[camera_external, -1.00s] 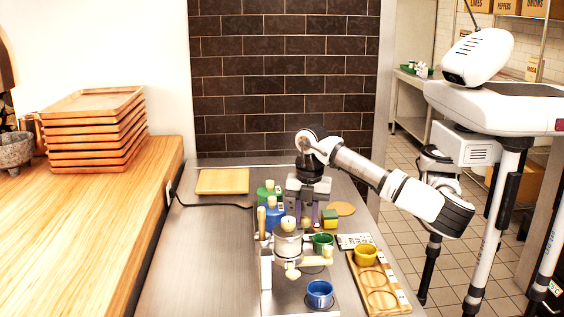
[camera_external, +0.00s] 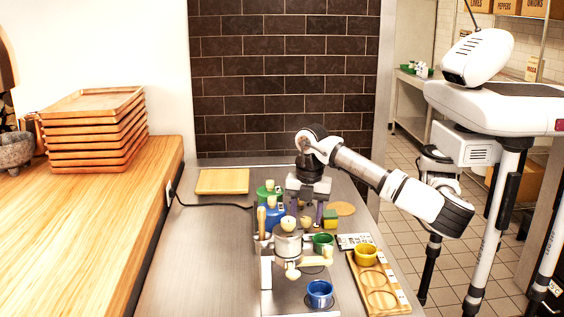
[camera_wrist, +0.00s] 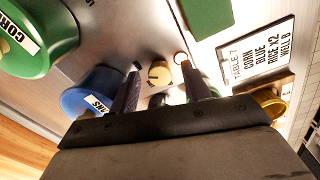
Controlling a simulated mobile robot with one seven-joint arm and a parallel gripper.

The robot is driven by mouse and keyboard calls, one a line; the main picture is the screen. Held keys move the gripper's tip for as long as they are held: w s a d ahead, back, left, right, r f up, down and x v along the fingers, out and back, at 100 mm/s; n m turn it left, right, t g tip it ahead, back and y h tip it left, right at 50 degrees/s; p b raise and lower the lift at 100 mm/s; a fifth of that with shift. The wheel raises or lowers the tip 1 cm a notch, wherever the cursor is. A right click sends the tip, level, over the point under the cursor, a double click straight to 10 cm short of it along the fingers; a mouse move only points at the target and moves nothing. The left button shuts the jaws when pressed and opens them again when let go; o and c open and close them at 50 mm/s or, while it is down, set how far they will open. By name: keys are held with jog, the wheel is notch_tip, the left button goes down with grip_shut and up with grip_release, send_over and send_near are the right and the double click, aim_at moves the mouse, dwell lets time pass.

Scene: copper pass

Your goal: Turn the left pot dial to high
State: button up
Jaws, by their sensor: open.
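My gripper (camera_external: 306,216) points down beside the pots in the external view. I cannot tell if the fingers touch the dial. A blue pot (camera_wrist: 88,93) with a partly hidden label is left of the fingers; it also shows in the external view (camera_external: 271,216). A green pot (camera_wrist: 38,45) labelled CORN is farther left; it is behind the blue pot in the external view (camera_external: 267,194).
A steel vessel (camera_external: 287,246) stands in front of the pots. A green cup (camera_external: 322,243), a blue cup (camera_external: 320,294) and a yellow cup (camera_external: 365,257) on a wooden tray (camera_external: 396,300) are nearby. An order ticket (camera_wrist: 260,52) lies right.

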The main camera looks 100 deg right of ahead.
aim_at(309, 219)
notch_tip(309, 219, up, 14)
jog(key=shift+s, duration=0.25)
jog(key=shift+a+f, duration=0.1)
